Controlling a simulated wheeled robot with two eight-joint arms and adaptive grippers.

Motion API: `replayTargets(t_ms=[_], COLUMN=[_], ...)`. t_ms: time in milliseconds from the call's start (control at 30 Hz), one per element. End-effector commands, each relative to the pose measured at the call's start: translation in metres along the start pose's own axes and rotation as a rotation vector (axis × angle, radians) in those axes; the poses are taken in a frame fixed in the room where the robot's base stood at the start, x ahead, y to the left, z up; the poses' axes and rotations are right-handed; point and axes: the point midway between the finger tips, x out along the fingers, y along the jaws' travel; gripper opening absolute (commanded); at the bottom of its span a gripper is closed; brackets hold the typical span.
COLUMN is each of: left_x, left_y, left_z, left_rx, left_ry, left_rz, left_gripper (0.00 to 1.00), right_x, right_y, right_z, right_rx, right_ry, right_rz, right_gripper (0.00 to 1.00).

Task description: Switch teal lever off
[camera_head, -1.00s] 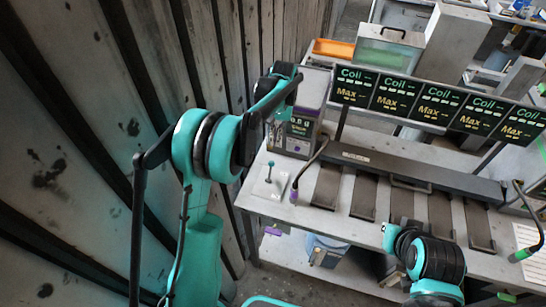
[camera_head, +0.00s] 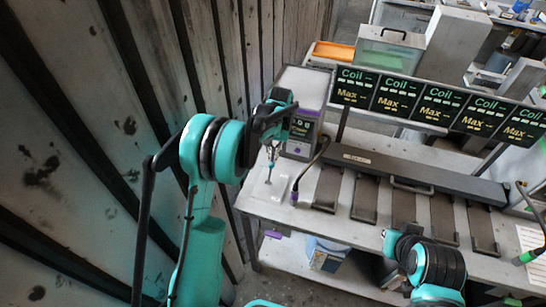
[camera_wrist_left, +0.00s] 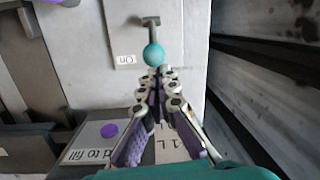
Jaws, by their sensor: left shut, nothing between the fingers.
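The teal lever is a small rod with a round teal knob. In the left wrist view its knob (camera_wrist_left: 154,54) is just beyond my fingertips, with the dark rod rising behind it to a crosspiece. A plate beside the knob carries an upside-down "ON" label (camera_wrist_left: 125,60). In the head view the lever (camera_head: 269,177) stands on a pale plate at the table's left end. My left gripper (camera_wrist_left: 160,73) is shut and empty, its tips at the knob; I cannot tell whether they touch. It reaches down over the lever in the head view (camera_head: 275,152). My right gripper is not in view.
A grey box with a display (camera_head: 300,128) stands right behind the lever. A black cable with a purple end (camera_head: 294,196) is to the right. Several dark strips and a long bar with a handle (camera_head: 410,185) cover the table. A ribbed wall (camera_head: 60,150) is at left.

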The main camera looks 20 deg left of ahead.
Motion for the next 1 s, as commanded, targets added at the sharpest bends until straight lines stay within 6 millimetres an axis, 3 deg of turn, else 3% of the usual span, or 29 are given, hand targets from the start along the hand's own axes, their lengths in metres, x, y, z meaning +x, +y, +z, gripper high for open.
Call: replayTargets(t_ms=[667, 1000], left_x=[-0.006, -0.013], left_y=[-0.002, -0.006], left_z=[0.011, 0.035], left_rx=[-0.007, -0.020], left_ry=[0.126, 0.348], left_rz=[0.021, 0.056], left_gripper=[0.00, 0.00], right_x=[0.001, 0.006], right_y=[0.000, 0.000], right_z=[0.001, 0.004], right_rx=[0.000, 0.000], right_ry=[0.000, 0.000], right_rz=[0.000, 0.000], right_gripper=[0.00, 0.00])
